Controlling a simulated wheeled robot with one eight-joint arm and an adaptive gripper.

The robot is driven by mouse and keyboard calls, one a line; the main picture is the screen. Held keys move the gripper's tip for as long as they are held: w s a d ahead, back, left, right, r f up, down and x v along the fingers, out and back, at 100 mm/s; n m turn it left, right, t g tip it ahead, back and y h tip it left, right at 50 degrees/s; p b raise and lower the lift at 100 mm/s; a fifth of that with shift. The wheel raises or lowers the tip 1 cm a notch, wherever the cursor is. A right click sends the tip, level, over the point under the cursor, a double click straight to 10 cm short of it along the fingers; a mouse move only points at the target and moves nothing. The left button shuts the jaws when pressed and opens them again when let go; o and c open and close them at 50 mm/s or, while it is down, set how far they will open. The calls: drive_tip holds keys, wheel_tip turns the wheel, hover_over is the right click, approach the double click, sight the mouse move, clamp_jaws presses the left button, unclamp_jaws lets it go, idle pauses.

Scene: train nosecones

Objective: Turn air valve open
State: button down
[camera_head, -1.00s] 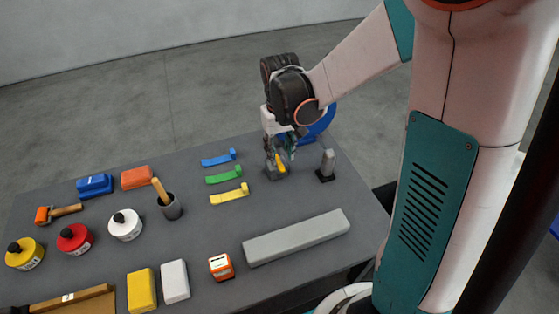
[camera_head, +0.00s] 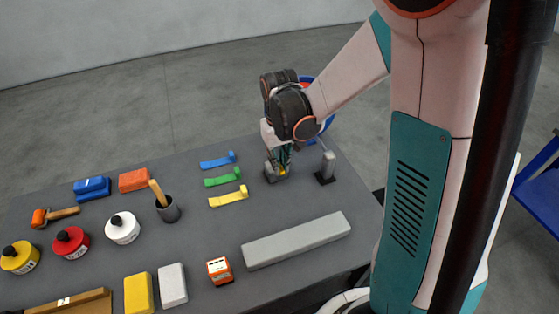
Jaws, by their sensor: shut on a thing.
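The air valve (camera_head: 270,177) is a small grey block with a yellow handle (camera_head: 283,171), near the back right of the dark grey table. My gripper (camera_head: 279,163) points down over it from behind and is shut on the yellow handle. The fingers cover most of the handle, so its exact angle is hard to tell. Only a small yellow patch shows beside the fingers.
A long grey bar (camera_head: 296,240) lies in front. The table between valve and bar is clear.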

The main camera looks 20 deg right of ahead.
drive_tip(key=shift+d+n, duration=0.1)
drive_tip(key=shift+n, duration=0.2)
drive_tip(key=n, duration=0.2)
drive_tip(key=d+n, duration=0.1)
drive_tip(key=n, duration=0.1)
drive_tip(key=shift+w+b, duration=0.15)
drive_tip(key=shift+b, duration=0.25)
drive_tip(key=n, duration=0.4)
drive_tip(key=w+d+n, duration=0.1)
drive_tip(key=shift+d+n, duration=0.1)
drive_tip(key=shift+n, duration=0.3)
drive_tip(key=n, duration=0.3)
drive_tip(key=shift+w+d+n+b, duration=0.25)
drive_tip(key=shift+w+n+b, duration=0.05)
drive_tip(key=shift+w+b, duration=0.1)
drive_tip(key=shift+w+n, duration=0.2)
drive_tip(key=shift+n, duration=0.75)
drive_tip(key=shift+w+n, duration=0.2)
drive_tip(key=shift+n, duration=0.75)
drive_tip(key=c, duration=1.6)
unclamp_jaws()
drive_tip(key=shift+w+d, duration=0.1)
